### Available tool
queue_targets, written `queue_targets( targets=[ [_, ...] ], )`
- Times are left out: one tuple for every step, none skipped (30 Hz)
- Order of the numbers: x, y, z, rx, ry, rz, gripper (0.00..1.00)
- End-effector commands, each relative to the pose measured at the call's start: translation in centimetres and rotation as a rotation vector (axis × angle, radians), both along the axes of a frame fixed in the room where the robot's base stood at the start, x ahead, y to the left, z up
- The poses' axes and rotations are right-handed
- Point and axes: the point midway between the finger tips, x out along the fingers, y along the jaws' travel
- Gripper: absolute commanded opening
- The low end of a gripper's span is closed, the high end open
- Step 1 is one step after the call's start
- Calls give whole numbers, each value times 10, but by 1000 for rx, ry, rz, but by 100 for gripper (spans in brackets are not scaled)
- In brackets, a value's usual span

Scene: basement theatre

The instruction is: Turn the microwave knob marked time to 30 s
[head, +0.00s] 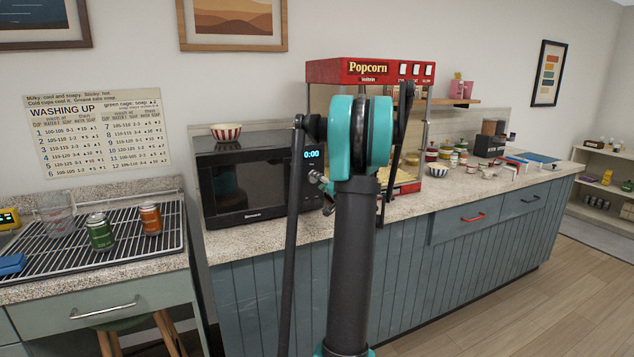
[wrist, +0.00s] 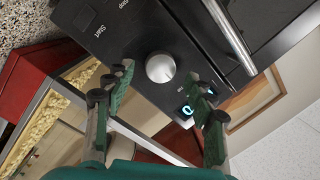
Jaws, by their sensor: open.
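The black microwave (head: 250,190) stands on the speckled counter in the head view, its lit display (head: 312,154) reading 0:00, partly hidden by my arm. In the wrist view a round silver knob (wrist: 160,67) is on the microwave's black control panel (wrist: 128,48). Small lettering beside it is too small to read. A Start button is on the panel at upper left. Part of the lit display (wrist: 187,110) shows below right of the knob. My gripper (wrist: 163,86) is open and empty, its green-padded fingertips on either side of the knob. I cannot tell whether they touch it.
A red-striped bowl (head: 226,131) sits on the microwave. A red popcorn machine (head: 371,72) stands close to its right; its red frame and popcorn also show in the wrist view.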

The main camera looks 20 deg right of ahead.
Motion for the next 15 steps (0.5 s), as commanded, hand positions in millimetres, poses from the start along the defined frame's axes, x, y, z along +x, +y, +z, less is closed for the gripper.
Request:
queue_targets(
  targets=[
    [6,1,0,0,0,1,55],
    [9,1,0,0,0,1,55],
    [12,1,0,0,1,1,55],
    [13,1,0,0,0,0,55],
    [15,2,0,0,0,0,55],
    [16,2,0,0,0,0,55],
    [17,2,0,0,0,0,55],
    [18,2,0,0,0,0,55],
    [18,2,0,0,0,0,55],
    [18,2,0,0,0,0,55],
    [18,2,0,0,0,0,55],
    [18,2,0,0,0,0,55],
    [18,2,0,0,0,0,55],
    [18,2,0,0,0,0,55],
    [18,2,0,0,0,0,55]
  ],
)
